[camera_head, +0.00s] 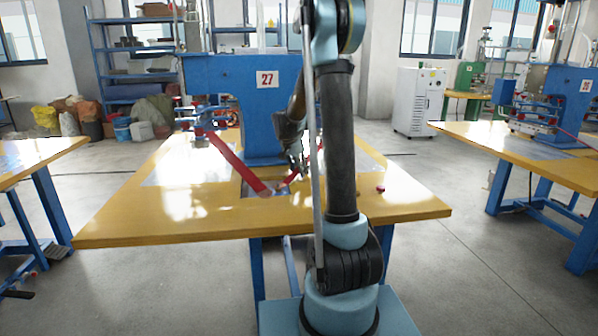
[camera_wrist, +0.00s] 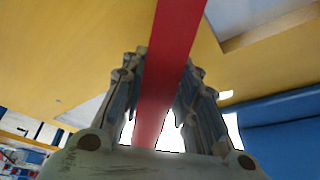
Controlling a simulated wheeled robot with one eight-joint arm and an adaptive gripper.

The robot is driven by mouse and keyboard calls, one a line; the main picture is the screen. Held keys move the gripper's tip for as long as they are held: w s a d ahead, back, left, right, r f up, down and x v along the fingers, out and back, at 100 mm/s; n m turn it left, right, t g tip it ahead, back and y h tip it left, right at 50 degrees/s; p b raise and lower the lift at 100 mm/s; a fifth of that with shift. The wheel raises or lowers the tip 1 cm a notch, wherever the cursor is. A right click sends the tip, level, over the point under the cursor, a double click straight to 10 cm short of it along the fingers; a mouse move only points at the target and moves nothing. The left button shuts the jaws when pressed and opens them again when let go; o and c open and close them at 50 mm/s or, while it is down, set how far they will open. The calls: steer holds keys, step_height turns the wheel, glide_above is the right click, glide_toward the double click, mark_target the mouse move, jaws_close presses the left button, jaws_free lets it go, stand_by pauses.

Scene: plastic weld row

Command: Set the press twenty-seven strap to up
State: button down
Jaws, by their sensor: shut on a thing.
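The blue press marked 27 (camera_head: 228,100) stands on a yellow-topped table (camera_head: 140,220). Its red strap (camera_head: 236,161) slopes down from the press's left side to a low bend just above the tabletop, then rises right toward my gripper (camera_head: 293,166). The far end of the strap is partly hidden behind my arm. In the wrist view the red strap (camera_wrist: 172,50) runs between the two fingers of my gripper (camera_wrist: 162,85). The fingers are closed on it. The exact contact is hard to see in the head view.
A small red knob-like piece (camera_head: 380,188) lies on the tabletop to the right of my arm. Another blue press (camera_head: 568,95) stands on a table at right. Shelves (camera_head: 115,60) and a white cabinet (camera_head: 418,100) are behind. Floor is clear between the tables.

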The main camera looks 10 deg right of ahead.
steer(key=r+g+y, duration=0.1)
steer(key=r, duration=0.2)
steer(key=a+r+g+y, duration=0.1)
steer(key=r, duration=0.2)
steer(key=r+y, duration=0.1)
steer(key=r, duration=0.2)
steer(key=shift+s+a+r+g+y, duration=0.15)
steer(key=shift+s+r+g+y, duration=0.15)
steer(key=shift+s+g, duration=0.1)
steer(key=c, duration=1.2)
jaws_free()
steer(key=shift+f, duration=0.1)
step_height(320, 180, up, 12)
